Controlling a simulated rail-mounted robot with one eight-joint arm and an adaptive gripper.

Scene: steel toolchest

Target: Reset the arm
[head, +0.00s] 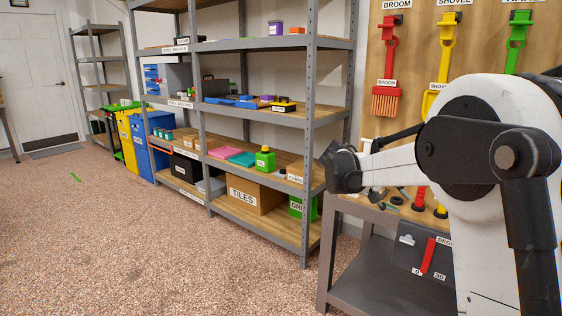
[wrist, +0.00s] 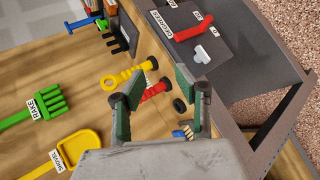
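My arm (head: 487,145) is white with dark joints and fills the right side of the head view, in front of the tool wall and over the workbench. My gripper (wrist: 160,88) shows in the wrist view with its two green-padded fingers spread apart and nothing held between them. It points at the wooden panel and bench. A red handle (wrist: 152,92) and a yellow handle (wrist: 124,78) show beyond and between the fingers; I see no contact with them. In the head view I cannot make out the fingers clearly.
The workbench (head: 388,283) has a dark panel with a red lever (head: 428,256); the lever also shows in the wrist view (wrist: 194,28). A red broom (head: 388,95) hangs on the wall. Steel shelving (head: 307,130) stands left of the bench. The speckled floor (head: 120,240) is open.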

